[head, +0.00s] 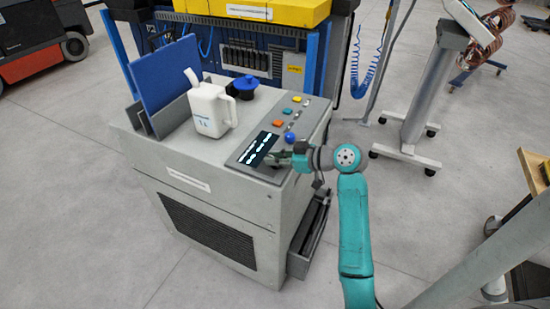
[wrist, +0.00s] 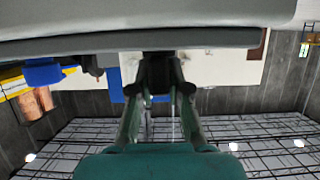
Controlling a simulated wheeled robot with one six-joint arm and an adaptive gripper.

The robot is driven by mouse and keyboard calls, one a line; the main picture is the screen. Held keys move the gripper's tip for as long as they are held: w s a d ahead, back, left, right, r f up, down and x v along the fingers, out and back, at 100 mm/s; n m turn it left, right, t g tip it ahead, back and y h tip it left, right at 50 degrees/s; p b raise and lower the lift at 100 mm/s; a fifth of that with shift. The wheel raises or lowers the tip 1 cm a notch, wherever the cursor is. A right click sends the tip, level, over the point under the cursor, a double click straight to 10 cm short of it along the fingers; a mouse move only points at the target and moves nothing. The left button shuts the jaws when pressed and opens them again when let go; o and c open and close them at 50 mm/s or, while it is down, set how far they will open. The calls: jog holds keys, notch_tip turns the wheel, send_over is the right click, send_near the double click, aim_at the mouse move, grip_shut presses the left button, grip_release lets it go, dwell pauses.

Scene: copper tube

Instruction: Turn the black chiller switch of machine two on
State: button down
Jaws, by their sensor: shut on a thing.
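The machine is a grey cabinet (head: 225,232) with a sloped control panel (head: 243,150) on its top right. My gripper (head: 279,159) is at the front of this panel, by the lower end of the dark display (head: 257,149). In the wrist view my gripper (wrist: 159,84) has its fingers closed in on a small black part, which looks like the black switch (wrist: 158,62), just at the edge of a grey surface. In the head view my gripper hides the switch, and its set position cannot be read.
A blue ball-shaped knob (head: 290,137) and several coloured buttons (head: 287,112) are close to my gripper on the panel. A white jug (head: 211,112) and a blue plate (head: 166,75) stand on the cabinet. An open drawer (head: 310,238) juts out on its right side.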

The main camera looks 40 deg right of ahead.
jog(key=m+h, duration=0.5)
jog(key=h, duration=0.1)
jog(key=shift+a+m+t, duration=0.15)
jog(key=shift+m+t, duration=0.15)
jog(key=m+g+h, duration=0.1)
jog(key=m+h, duration=0.2)
jog(key=h, duration=0.1)
jog(key=shift+m+h, duration=0.4)
jog(key=shift+m+g+h, duration=1)
jog(key=shift+m+h, duration=0.1)
jog(key=shift+m, duration=0.1)
jog(key=c, duration=1.1)
grip_release()
